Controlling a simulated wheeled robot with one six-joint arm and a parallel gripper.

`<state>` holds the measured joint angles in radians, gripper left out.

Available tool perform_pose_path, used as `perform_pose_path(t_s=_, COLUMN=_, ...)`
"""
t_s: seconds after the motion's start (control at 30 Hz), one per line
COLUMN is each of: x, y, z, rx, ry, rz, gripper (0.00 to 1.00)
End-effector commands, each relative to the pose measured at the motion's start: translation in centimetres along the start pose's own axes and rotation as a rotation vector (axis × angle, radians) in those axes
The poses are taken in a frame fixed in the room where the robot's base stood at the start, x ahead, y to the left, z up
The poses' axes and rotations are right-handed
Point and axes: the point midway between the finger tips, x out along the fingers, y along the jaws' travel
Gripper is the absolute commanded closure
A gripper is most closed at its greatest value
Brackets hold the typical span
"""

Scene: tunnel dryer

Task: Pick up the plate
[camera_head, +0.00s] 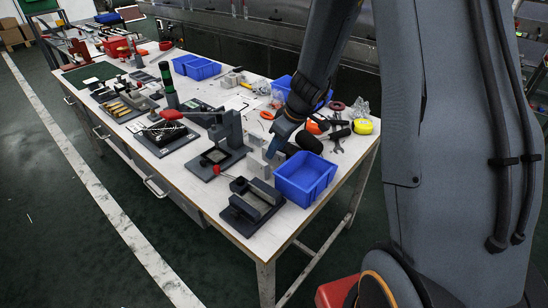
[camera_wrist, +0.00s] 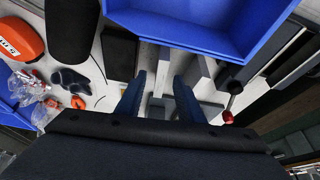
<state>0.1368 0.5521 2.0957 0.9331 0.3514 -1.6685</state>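My gripper (camera_head: 276,146) is over the near right part of the workbench, just left of a blue bin. In the wrist view, the two blue fingers of my gripper (camera_wrist: 160,78) are apart, with a gap between them. A light grey upright plate-like piece (camera_wrist: 164,68) shows in that gap, and I cannot tell whether the fingers touch it. More light grey pieces (camera_wrist: 198,70) stand beside it. In the head view, pale grey blocks (camera_head: 262,163) show below my gripper. Which piece is the plate is not certain.
A blue bin (camera_head: 305,178) stands close right of my gripper and fills the top of the wrist view (camera_wrist: 205,25). A dark press-like stand (camera_head: 216,152) is to the left. A dark cylinder (camera_wrist: 70,30), pliers and a yellow tape measure (camera_head: 363,126) lie nearby.

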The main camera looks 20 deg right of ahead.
Motion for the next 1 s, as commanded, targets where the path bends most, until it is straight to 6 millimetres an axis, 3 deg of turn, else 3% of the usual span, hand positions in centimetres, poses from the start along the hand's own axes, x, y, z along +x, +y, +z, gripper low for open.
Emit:
perform_pose_path(t_s=0.23, x=2.8, y=-0.2, z=0.0, rx=-0.001, ry=-0.001, rz=-0.001, gripper=0.66)
perform_pose_path(t_s=0.53, x=3.1, y=-0.1, z=0.0, rx=0.0, ry=0.0, rz=0.001, gripper=0.66)
perform_pose_path(t_s=0.73, x=3.1, y=-0.1, z=0.0, rx=0.0, ry=0.0, rz=0.001, gripper=0.99)
perform_pose_path(t_s=1.0, x=3.1, y=-0.1, z=-0.1, rx=0.0, ry=0.0, rz=0.001, gripper=1.0)
